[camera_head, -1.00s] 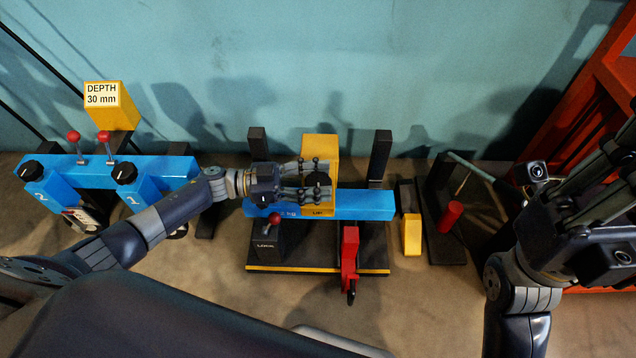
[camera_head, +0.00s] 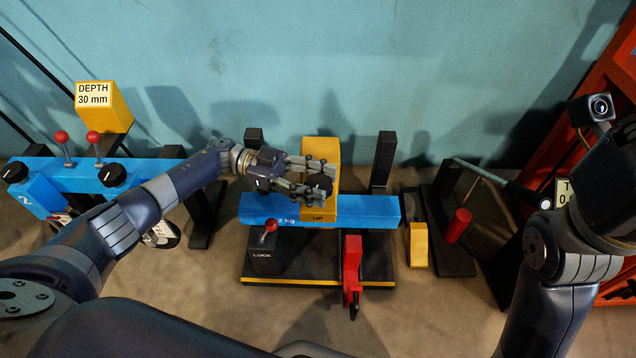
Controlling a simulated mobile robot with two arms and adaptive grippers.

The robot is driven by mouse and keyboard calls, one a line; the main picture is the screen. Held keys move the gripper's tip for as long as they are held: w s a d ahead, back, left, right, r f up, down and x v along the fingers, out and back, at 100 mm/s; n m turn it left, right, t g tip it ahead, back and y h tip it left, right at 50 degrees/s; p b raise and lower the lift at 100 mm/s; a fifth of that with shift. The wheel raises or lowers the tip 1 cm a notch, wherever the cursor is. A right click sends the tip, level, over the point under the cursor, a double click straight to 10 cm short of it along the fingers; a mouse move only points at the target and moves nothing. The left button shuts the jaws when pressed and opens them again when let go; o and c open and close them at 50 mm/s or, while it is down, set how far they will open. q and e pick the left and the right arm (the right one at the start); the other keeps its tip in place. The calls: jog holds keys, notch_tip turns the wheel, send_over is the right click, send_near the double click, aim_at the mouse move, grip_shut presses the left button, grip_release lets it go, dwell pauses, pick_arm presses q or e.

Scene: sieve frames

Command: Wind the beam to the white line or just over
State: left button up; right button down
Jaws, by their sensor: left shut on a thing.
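The blue beam (camera_head: 367,208) lies level across the black stand in the middle of the head view. A tall yellow block (camera_head: 321,151) marked UP stands at the beam's middle. My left gripper (camera_head: 318,180) is at the block's upper part, its fingers shut around a small dark part there, most of which they hide. I cannot make out a white line. My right gripper (camera_head: 608,190) is at the right edge, partly cut off, and its fingers cannot be made out.
A red-knobbed lever (camera_head: 270,226) marked LOCK stands front left on the stand, with a red piece (camera_head: 351,262) front right. A small yellow block (camera_head: 418,245) and a red cylinder (camera_head: 458,226) are to the right. A blue two-unit device with a DEPTH sign (camera_head: 94,94) is at left.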

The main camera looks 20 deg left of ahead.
pick_arm(q)
jog(key=o, duration=1.1)
jog(key=a, duration=1.2)
jog(key=shift+w, duration=0.3)
